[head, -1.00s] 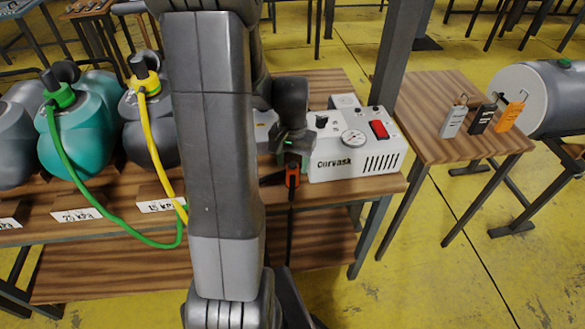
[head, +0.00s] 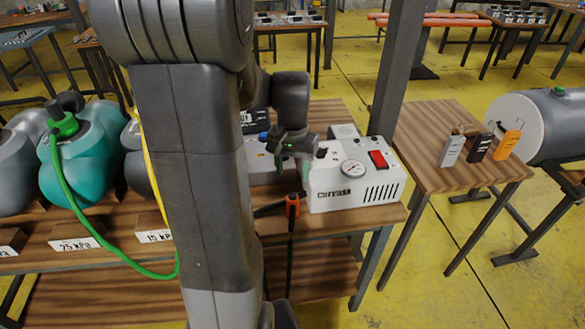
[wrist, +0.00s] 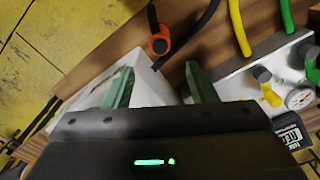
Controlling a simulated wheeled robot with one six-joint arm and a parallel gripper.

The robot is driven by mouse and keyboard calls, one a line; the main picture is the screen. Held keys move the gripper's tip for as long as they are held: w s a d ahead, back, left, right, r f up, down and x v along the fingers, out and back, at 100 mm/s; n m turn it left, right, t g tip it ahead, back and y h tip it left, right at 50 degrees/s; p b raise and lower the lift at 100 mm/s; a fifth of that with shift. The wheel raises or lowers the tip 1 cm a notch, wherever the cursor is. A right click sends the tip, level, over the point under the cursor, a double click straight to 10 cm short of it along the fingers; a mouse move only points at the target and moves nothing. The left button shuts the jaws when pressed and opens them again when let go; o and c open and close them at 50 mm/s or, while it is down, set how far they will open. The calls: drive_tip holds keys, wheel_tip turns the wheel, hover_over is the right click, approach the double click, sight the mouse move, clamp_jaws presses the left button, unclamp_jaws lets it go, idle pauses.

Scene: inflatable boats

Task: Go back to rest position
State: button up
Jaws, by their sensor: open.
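My gripper (head: 298,150) is in the head view, in front of the white pump box (head: 355,188) and at its upper left edge. In the wrist view its two green fingers (wrist: 158,70) are apart, with nothing seen held between them. The orange-ended black hose (head: 292,207) lies on the wooden bench below the gripper. Its orange ring also shows in the wrist view (wrist: 160,45), beyond the fingertips. My arm crosses the head view from top to bottom and hides part of the bench.
A side table (head: 440,120) holds grey, black and orange tags. A dark post (head: 398,70) rises behind the pump box.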

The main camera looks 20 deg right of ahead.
sight(292, 195)
drive_tip(key=shift+f, duration=0.1)
wheel_tip(292, 195, down, 12)
drive_tip(key=shift+f, duration=0.1)
drive_tip(key=shift+r, duration=1.45)
drive_tip(key=shift+f, duration=0.1)
